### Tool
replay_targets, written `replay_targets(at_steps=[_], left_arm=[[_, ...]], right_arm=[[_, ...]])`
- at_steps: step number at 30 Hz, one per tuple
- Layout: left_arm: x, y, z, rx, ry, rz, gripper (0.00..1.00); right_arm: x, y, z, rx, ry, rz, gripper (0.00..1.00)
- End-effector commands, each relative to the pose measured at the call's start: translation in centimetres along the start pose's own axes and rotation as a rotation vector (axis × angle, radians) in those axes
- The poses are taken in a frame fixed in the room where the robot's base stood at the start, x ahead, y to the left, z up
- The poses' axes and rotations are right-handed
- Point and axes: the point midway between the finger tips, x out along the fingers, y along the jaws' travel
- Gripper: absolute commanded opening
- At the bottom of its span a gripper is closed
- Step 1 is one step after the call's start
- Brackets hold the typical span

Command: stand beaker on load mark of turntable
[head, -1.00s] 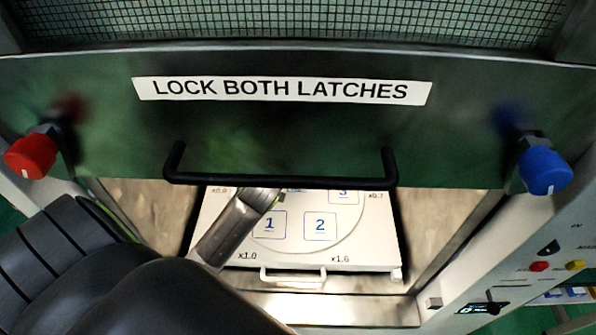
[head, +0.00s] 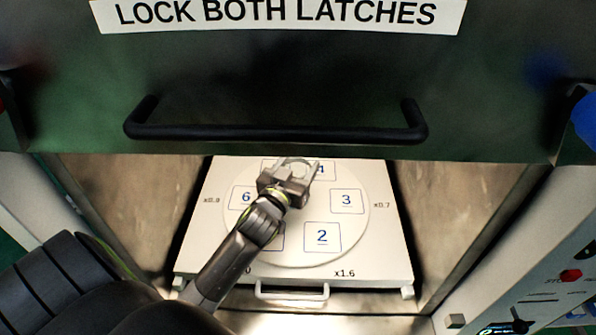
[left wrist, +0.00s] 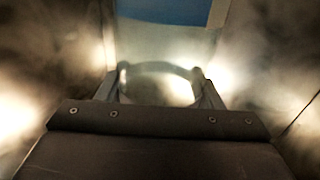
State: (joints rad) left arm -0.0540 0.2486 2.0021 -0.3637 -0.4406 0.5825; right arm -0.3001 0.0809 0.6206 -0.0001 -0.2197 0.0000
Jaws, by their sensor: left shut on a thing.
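The turntable (head: 355,222) is a pale disc on a white tray inside the chamber. Its blue-outlined squares show 2, 3, 4 and 6; the arm partly covers others. My left gripper (head: 299,166) is over the back part of the disc, near square 4. It is shut on a clear beaker, whose curved rim (left wrist: 160,67) shows between the fingers in the left wrist view. The beaker is hard to make out in the head view, and I cannot tell whether its base touches the disc. Which square is the load mark is unclear. My right gripper is not in view.
The raised door with its black handle (head: 275,132) hangs above the opening, close over my gripper. Chamber walls (head: 455,205) stand on both sides. The tray has a white front handle (head: 291,292). A control panel (head: 555,290) is at the right.

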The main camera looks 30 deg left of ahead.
Motion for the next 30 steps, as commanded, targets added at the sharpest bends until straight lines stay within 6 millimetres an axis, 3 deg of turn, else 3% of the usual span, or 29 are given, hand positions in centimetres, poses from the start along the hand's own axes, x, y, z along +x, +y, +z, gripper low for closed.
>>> replay_targets(at_steps=[9, 10, 14, 26, 30], left_arm=[[0.0, 0.0, 0.2, 0.0, 0.002, 0.001, 0.16], [0.0, 0.0, 0.2, 0.0, 0.0, 0.0, 0.63], [0.0, 0.0, 0.1, 0.0, 0.0, 0.0, 0.8], [-0.1, 0.0, -0.3, -0.001, 0.0, 0.0, 0.82], [-2.1, 0.0, 0.1, -0.002, -0.002, 0.0, 0.82]], right_arm=[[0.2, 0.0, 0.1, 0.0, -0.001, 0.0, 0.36], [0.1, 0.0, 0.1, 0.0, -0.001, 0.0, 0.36], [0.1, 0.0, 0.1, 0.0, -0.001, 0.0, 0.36], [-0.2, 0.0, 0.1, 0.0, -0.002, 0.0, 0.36], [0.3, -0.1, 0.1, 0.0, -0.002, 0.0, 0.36]])
